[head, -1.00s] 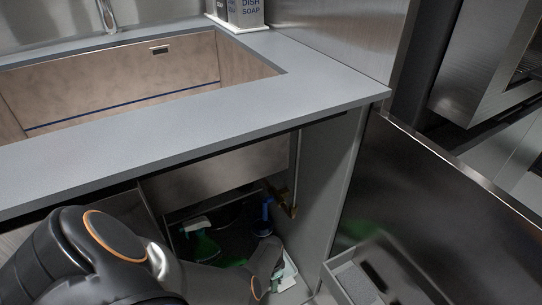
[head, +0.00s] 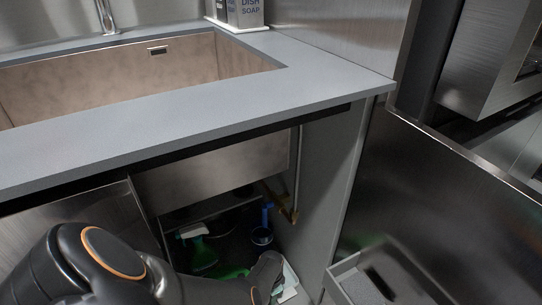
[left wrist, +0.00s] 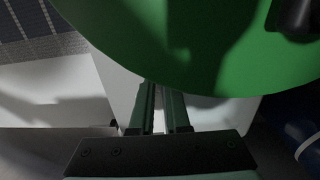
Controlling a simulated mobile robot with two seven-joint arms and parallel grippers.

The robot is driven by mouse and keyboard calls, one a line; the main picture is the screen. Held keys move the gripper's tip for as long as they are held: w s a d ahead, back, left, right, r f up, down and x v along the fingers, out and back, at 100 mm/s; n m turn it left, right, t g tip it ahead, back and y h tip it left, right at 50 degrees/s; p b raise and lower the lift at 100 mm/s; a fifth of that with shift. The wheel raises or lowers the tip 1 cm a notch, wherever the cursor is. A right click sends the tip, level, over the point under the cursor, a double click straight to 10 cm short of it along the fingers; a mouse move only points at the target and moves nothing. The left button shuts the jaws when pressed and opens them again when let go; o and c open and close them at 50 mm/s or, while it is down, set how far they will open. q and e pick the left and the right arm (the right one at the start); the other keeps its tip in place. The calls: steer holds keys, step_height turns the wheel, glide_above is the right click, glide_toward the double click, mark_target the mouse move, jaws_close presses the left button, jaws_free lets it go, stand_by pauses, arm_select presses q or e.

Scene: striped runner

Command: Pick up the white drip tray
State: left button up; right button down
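The white drip tray (head: 290,276) shows as a small pale patch low in the open sink cabinet, beside my left gripper (head: 262,282). My arm hides much of it. In the left wrist view the tray's pale wall (left wrist: 120,85) stands right behind the fingers. My left gripper's fingers (left wrist: 160,108) are almost together, with a narrow pale gap between them, and look shut on the tray's edge. The exact contact is hard to see. My right gripper is not in view.
A green spray bottle (head: 196,246) and a blue item (head: 264,222) stand inside the cabinet. A large green round surface (left wrist: 200,40) lies close above my fingers. The countertop edge (head: 200,145) overhangs the opening. An open door (head: 455,200) stands at the right.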

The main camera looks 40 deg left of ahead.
arm_select(q)
jaws_close()
stand_by(0.8)
steer(key=shift+d, duration=0.1)
